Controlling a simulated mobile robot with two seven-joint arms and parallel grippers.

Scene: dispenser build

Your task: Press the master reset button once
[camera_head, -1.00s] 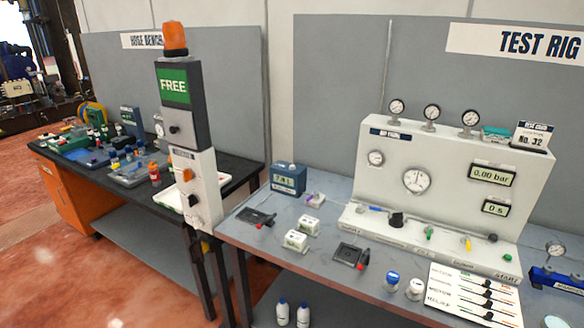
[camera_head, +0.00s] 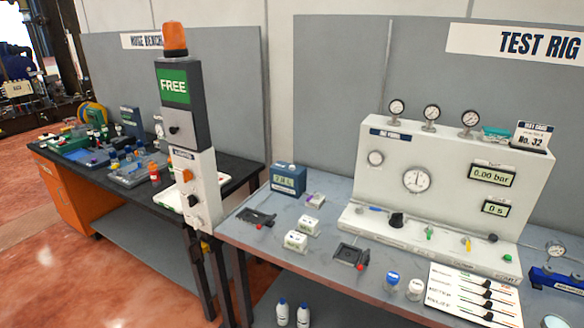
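No control that I can read as the master reset button shows; the small labels are too blurred. A signal post with a green "FREE" panel (camera_head: 174,86) and an orange lamp (camera_head: 174,38) stands between the benches. A small dark knob (camera_head: 174,129) sits below the panel. A white control box (camera_head: 206,180) under it carries an orange control (camera_head: 187,175) and a smaller control below. On the right, the white test rig (camera_head: 455,160) has a green button (camera_head: 508,257) at its lower right. Its displays read 0.00 bar (camera_head: 490,175) and 0 s (camera_head: 495,208). Neither gripper is in view.
The dark hose bench (camera_head: 240,170) is at left. Red floor (camera_head: 120,290) is clear at the front left.

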